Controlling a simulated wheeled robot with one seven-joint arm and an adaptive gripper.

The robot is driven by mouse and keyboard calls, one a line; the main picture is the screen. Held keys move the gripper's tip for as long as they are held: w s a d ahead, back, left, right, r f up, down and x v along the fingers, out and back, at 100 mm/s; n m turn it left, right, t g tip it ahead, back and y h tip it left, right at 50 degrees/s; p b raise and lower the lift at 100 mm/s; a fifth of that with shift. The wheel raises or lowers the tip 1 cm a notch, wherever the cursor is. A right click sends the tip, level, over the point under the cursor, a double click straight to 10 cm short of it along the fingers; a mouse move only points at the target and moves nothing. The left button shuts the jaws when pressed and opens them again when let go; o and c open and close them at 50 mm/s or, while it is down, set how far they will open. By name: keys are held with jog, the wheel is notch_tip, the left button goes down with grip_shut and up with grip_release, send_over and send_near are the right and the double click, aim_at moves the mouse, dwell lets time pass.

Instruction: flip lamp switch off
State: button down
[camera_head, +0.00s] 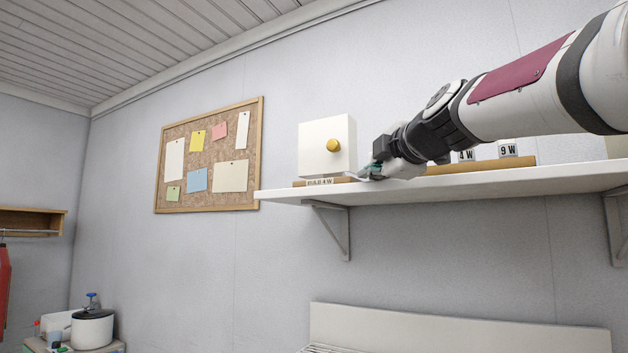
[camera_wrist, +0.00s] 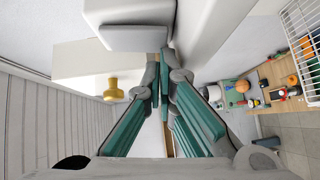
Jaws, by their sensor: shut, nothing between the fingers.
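A white box (camera_head: 315,135) with a round yellow knob (camera_head: 333,146) on its front stands at the left end of a white wall shelf (camera_head: 560,181). No lit lamp or separate lever switch can be made out. My gripper (camera_head: 370,173) is at the box's lower right, low over the shelf, with its fingers shut and empty. In the wrist view the teal-padded fingers (camera_wrist: 160,70) come together at the tips. The box (camera_wrist: 75,60) and its knob (camera_wrist: 117,90) lie left of them, apart from the fingers.
A labelled wooden strip (camera_head: 322,182) lies below the box, and another (camera_head: 480,166) with small "W" tags (camera_head: 508,149) runs right along the shelf, partly behind my arm. A cork board (camera_head: 208,155) hangs to the left. A white rounded object (camera_wrist: 130,20) is close above the fingers in the wrist view.

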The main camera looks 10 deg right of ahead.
jog(key=shift+w+f+b, duration=0.3)
jog(key=shift+b, duration=0.65)
jog(key=s+d+r, duration=0.1)
jog(key=s+d, duration=0.1)
jog(key=s, duration=1)
jog(key=shift+p, duration=0.3)
jog(key=s+a+f+m+g, duration=0.1)
jog(key=s+f+m+g, duration=0.15)
jog(key=f, duration=0.55)
jog(key=s+a+f+m+g, duration=0.1)
jog(key=s+f+m+g, duration=0.15)
jog(key=f, duration=0.55)
jog(key=s+a+f+m+g, duration=0.15)
jog(key=f+m, duration=0.25)
jog(key=f, duration=0.4)
jog(key=s+d+f+m+g+h, duration=0.1)
jog(key=s+f+m, duration=0.4)
jog(key=f, duration=0.6)
jog(key=s+d+f+m+g+h, duration=0.1)
jog(key=s+f+m+g, duration=0.3)
jog(key=s+f, duration=0.5)
jog(key=shift+s+f+m+h, duration=0.35)
jog(key=shift+f+m+h, duration=0.05)
jog(key=shift+f, duration=0.55)
